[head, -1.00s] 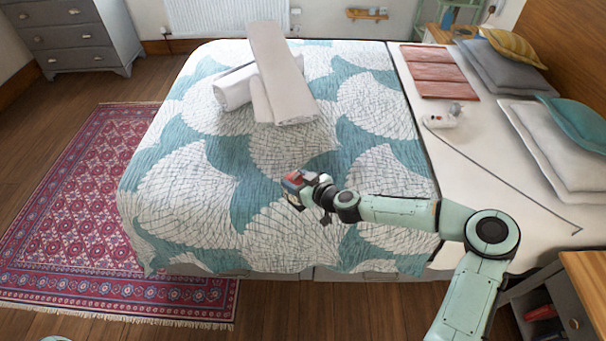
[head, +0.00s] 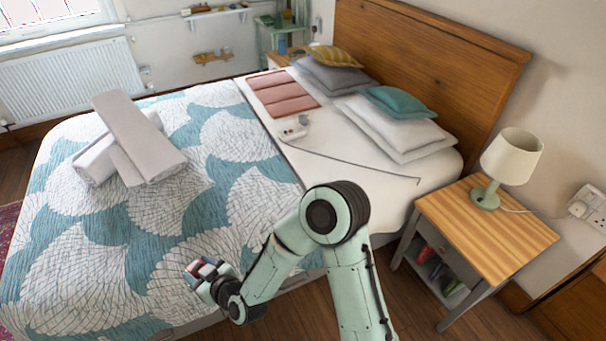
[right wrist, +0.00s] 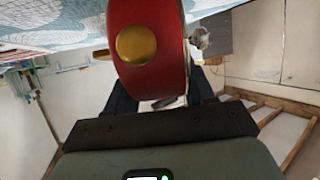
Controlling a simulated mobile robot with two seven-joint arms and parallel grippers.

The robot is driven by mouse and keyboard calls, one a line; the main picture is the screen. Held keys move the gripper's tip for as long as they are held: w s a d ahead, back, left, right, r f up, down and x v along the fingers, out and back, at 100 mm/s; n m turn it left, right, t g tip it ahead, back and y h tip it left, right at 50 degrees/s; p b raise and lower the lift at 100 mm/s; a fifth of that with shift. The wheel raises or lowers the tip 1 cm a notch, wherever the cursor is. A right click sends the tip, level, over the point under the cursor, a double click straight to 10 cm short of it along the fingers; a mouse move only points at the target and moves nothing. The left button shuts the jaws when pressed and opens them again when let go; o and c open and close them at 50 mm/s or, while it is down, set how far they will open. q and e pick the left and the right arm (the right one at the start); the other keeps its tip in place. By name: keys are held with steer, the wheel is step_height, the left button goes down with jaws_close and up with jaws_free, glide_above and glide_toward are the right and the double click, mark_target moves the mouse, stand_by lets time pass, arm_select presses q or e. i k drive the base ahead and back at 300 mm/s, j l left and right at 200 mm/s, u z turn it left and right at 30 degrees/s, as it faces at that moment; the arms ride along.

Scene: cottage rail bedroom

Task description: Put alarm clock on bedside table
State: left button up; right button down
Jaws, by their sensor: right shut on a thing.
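My right gripper (head: 208,276) is shut on the alarm clock (head: 199,269), which shows as a small red and dark shape above the bed in the head view. In the right wrist view the clock (right wrist: 150,50) is a red, rounded body with a gold knob, held between the dark fingers. The bedside table (head: 465,240) stands at the right in the head view, beside the bed, with a light wood top. The clock is apart from it, to its left. My left gripper is out of view.
A lamp (head: 505,165) stands on the table's back part; its front top is clear. The table's open shelf holds several small items.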

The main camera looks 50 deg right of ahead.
mark_target(494, 222)
steer(key=z, duration=1.2)
steer(key=i+l+z, duration=0.1)
steer(key=l+z, duration=0.2)
steer(key=i+l+z, duration=0.1)
steer(key=l+z, duration=0.2)
steer(key=i+l, duration=0.15)
steer(key=l, duration=0.2)
steer(key=i+l, duration=0.15)
steer(key=l, duration=0.15)
steer(key=i+l, duration=0.15)
steer(key=l, duration=0.2)
steer(key=i+l, duration=0.15)
steer(key=l, duration=0.15)
steer(key=i+l, duration=0.15)
steer(key=l, duration=0.2)
